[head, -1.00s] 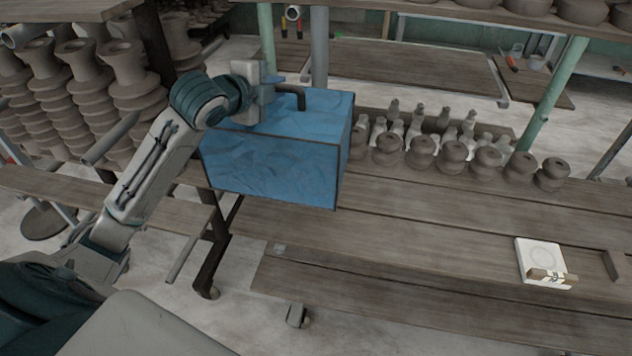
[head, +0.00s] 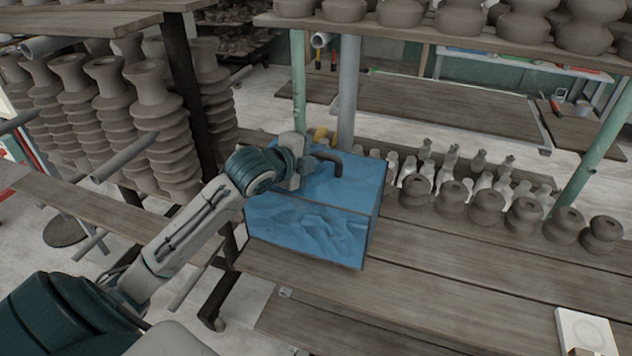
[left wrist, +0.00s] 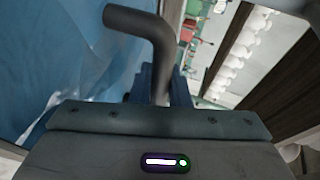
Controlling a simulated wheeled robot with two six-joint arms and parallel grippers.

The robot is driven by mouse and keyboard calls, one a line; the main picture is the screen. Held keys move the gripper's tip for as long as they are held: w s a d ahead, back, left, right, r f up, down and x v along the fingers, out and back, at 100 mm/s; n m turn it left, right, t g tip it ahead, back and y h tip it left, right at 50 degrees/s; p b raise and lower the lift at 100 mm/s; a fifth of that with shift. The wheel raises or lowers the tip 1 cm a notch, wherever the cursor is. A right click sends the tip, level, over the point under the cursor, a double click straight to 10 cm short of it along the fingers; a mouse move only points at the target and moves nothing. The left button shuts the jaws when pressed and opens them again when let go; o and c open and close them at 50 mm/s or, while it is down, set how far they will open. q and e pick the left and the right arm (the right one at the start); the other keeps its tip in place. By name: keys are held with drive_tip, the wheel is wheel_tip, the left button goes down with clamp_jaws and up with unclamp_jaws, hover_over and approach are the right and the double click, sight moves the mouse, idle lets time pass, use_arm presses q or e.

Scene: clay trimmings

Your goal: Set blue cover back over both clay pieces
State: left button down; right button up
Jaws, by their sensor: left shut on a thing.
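The blue cover (head: 310,235) is a box-like shell with dark edges, upright at the left end of the wooden bench. A dark bent handle (head: 328,158) rises from its top. My left gripper (head: 306,167) is shut on this handle; in the left wrist view the handle (left wrist: 140,25) stands between the fingers (left wrist: 160,85). The cover's lower edge is at or close above the boards; I cannot tell whether it touches. No separate pair of clay pieces shows clear of the cover, and what is under it is hidden. My right gripper is not in view.
Several brown clay pots (head: 486,207) and paler figures (head: 425,155) stand in rows right of the cover. A green post (head: 590,165) rises at right. Stacked clay vases (head: 150,100) fill the left. A white slab (head: 588,332) lies lower right. The bench middle (head: 450,260) is clear.

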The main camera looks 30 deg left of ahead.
sight(319, 168)
use_arm(q)
wheel_tip(319, 168, down, 4)
drive_tip(key=shift+p, duration=0.35)
drive_tip(key=shift+f, duration=0.3)
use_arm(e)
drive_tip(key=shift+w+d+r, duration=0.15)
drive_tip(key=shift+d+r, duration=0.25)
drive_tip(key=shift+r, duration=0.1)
use_arm(q)
drive_tip(key=shift+f, duration=0.15)
drive_tip(key=c, duration=1.4)
unclamp_jaws()
drive_tip(key=shift+s, duration=0.1)
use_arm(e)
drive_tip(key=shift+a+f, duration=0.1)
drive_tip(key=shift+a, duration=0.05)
use_arm(q)
drive_tip(key=shift+r, duration=0.2)
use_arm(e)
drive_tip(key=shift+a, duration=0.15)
